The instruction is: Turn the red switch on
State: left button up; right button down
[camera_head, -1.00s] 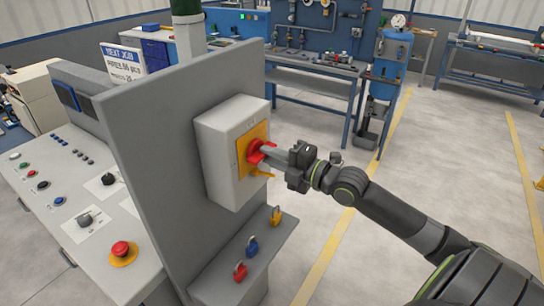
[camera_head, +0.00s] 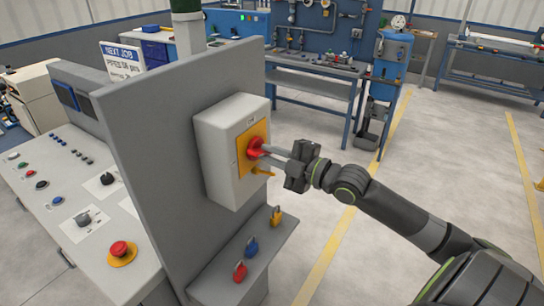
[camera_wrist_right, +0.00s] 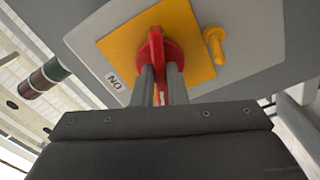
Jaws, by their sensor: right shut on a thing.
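The red switch (camera_head: 256,147) is a rotary knob on a yellow plate (camera_head: 241,153), on the front of a light grey box (camera_head: 220,150). My right gripper (camera_head: 268,151) reaches it from the right, with its fingers on the red handle. In the right wrist view the two fingers (camera_wrist_right: 161,78) lie on either side of the red handle (camera_wrist_right: 156,50) and are shut on it. An upside-down "ON" label (camera_wrist_right: 114,80) shows near a corner of the yellow plate. My left gripper is in neither view.
A yellow tab (camera_head: 263,172) sticks out just below the knob. The grey panel (camera_head: 150,130) carries the box. A ledge (camera_head: 225,285) below holds red, blue and yellow padlocks. A console (camera_head: 60,200) with buttons stands left. Open floor lies right.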

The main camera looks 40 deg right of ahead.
jog(key=m, duration=0.6)
jog(key=shift+m, duration=0.3)
jog(key=m+p, duration=0.1)
jog(key=m, duration=0.5)
jog(key=shift+m+p, duration=0.3)
jog(key=shift+p, duration=0.1)
jog(key=c, duration=1.5)
grip_release()
jog(key=shift+o, duration=0.2)
